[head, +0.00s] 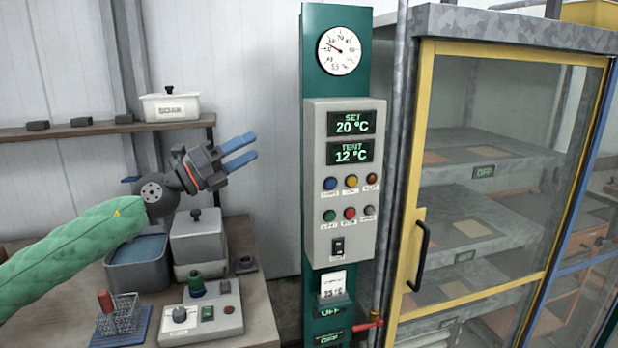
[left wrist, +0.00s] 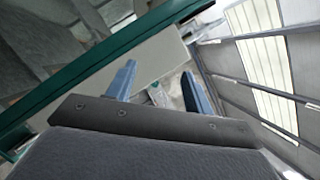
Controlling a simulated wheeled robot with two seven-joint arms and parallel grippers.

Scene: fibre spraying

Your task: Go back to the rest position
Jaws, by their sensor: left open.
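My left gripper (head: 238,152) is raised over the bench at the left in the head view, its blue fingers pointing right toward the control panel. The fingers are apart with nothing between them. In the left wrist view the gripper (left wrist: 160,88) also shows two separate blue fingers and no held thing. My left arm, in a green sleeve, comes in from the lower left. The grey control panel (head: 318,190) on a green post stands to the right of the fingers, apart from them in the head view. My right gripper is not in view.
The bench (head: 262,320) holds a grey basin (head: 137,268), a lidded box (head: 199,243), a button box (head: 200,315) and a wire rack (head: 120,315). A shelf with a white tub (head: 170,106) is behind. A yellow-framed glass cabinet (head: 490,190) stands right, its door closed.

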